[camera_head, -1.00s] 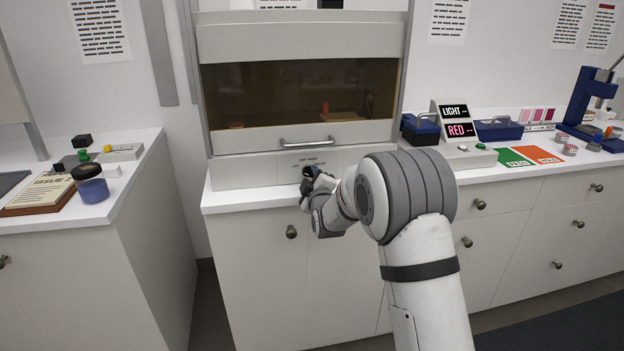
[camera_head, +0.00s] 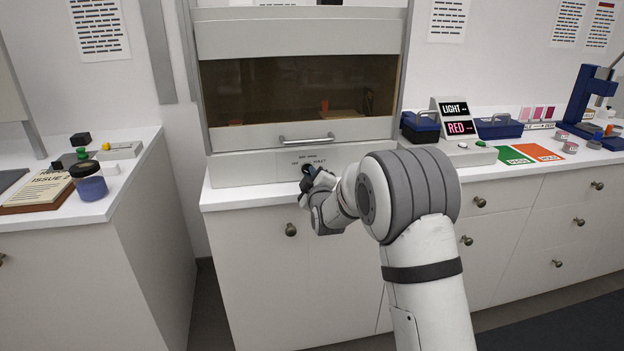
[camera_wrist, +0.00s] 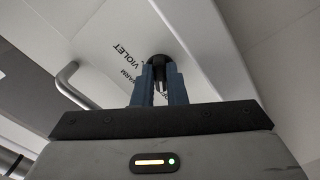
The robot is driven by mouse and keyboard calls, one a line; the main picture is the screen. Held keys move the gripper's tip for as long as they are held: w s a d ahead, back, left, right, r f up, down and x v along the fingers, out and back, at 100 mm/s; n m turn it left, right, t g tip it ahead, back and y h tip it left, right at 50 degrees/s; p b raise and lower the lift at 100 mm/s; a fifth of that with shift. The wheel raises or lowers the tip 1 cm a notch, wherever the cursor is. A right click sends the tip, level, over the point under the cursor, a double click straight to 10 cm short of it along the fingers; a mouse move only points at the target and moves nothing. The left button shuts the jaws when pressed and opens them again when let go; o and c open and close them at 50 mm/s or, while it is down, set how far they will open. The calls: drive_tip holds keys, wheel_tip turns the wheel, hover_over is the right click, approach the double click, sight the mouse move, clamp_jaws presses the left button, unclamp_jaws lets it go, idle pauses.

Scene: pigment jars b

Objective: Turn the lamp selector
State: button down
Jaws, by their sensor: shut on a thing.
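The lamp selector is a small dark round knob (camera_wrist: 157,60) on the pale panel below the cabinet's sash. In the wrist view, the words VIOLET and WARM are printed beside it. My gripper (camera_wrist: 158,80) is at the panel, with its two blue fingers closed on either side of the knob. In the head view, my gripper (camera_head: 308,172) reaches the panel, and my wrist and fingers largely hide the knob there. The knob's pointer direction cannot be told.
A bar handle (camera_head: 306,140) runs across the sash just above the panel; it also shows in the wrist view (camera_wrist: 75,85). A display box (camera_head: 458,120) reading LIGHT and RED stands on the right counter. A jar (camera_head: 89,181) stands on the left counter.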

drive_tip(key=m+b, duration=0.2)
drive_tip(key=b, duration=0.1)
drive_tip(key=shift+f, duration=0.3)
drive_tip(key=m+b, duration=0.3)
drive_tip(key=b, duration=0.1)
drive_tip(key=shift+m, duration=0.4)
drive_tip(key=m+b, duration=0.6)
drive_tip(key=shift+a, duration=0.15)
drive_tip(key=m+b, duration=0.5)
drive_tip(key=m, duration=0.1)
drive_tip(key=shift+a+r+m+b, duration=0.1)
drive_tip(key=shift+m+b, duration=0.2)
drive_tip(key=shift+b, duration=0.05)
drive_tip(key=shift+s+r+m+b, duration=0.1)
drive_tip(key=shift+r+m+b, duration=0.1)
drive_tip(key=shift+m+b, duration=1.8)
drive_tip(key=shift+m+p, duration=0.3)
drive_tip(key=shift+m, duration=0.2)
drive_tip(key=c, duration=1.5)
unclamp_jaws()
drive_tip(key=shift+o, duration=0.2)
